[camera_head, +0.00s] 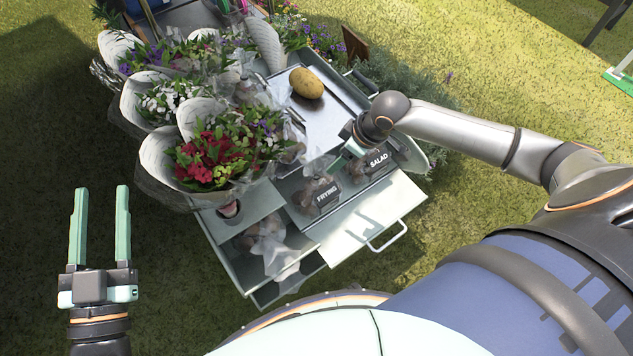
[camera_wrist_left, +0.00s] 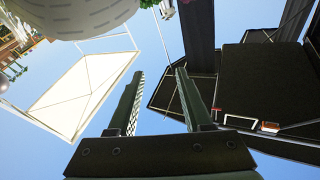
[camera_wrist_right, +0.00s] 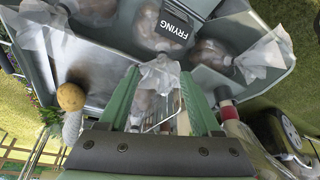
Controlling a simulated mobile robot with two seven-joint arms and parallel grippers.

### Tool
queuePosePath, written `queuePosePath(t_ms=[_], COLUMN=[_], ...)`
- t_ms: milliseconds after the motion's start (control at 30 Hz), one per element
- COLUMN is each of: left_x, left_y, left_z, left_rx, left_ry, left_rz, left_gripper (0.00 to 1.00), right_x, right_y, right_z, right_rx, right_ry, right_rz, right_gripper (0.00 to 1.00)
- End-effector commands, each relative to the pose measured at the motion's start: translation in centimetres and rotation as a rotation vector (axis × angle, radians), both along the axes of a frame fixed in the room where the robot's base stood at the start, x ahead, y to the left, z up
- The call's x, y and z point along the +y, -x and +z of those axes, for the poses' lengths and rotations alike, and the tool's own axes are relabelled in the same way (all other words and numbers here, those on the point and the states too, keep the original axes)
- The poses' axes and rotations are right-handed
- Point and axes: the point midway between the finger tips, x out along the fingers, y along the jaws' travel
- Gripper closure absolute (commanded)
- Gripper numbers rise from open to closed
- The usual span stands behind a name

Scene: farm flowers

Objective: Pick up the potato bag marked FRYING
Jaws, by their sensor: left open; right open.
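The potato bag marked FRYING (camera_head: 306,199) lies in the middle of the open drawer, its black label facing up. It also shows at the top of the right wrist view (camera_wrist_right: 147,22). My right gripper (camera_wrist_right: 159,78) is open just below it in that view. A clear twisted bag top and a brownish bag lie in line between its fingers; I cannot tell which bag this is, or whether they touch. In the head view the right gripper's fingers are mostly hidden near the SALAD bag (camera_head: 360,168). My left gripper (camera_head: 100,190) is open and empty over the grass, away from the cart.
Another bag (camera_head: 262,238) lies in the drawer's near left compartment. The drawer front (camera_head: 372,222) has a metal handle. A potato (camera_head: 306,83) sits on the metal tray (camera_head: 325,125). Wrapped flower bouquets (camera_head: 205,160) crowd the cart's left side. The grass at the left is free.

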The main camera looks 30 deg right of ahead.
Motion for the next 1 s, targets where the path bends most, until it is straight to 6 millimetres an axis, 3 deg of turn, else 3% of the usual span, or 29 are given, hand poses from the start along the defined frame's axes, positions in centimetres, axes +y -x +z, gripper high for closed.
queuePosePath(t_ms=[267,567,633,800,1000], left_x=[-0.5,-1.1,-1.2,-1.4,-1.5], left_y=[1.6,5.0,5.8,6.8,6.8], left_z=[4.9,10.2,10.6,11.5,9.8], left_rx=[-0.221,-0.487,-0.536,-0.592,-0.585], left_ry=[-0.002,-0.003,-0.002,0.0,0.015], left_rz=[-0.036,-0.087,-0.1,-0.115,-0.127], left_gripper=[0.5,0.5,0.5,0.5,0.5], right_x=[0.5,1.0,1.3,1.5,2.7], right_y=[-0.8,-1.6,-2.0,-2.4,-3.2], right_z=[-2.3,-4.6,-5.8,-6.6,-9.0], right_rx=[0.001,0.0,0.0,0.0,0.0], right_ry=[0.0,0.001,0.0,0.001,-0.001], right_rz=[-0.001,0.0,-0.001,0.0,0.0], right_gripper=[0.35,0.35,0.35,0.35,0.35])
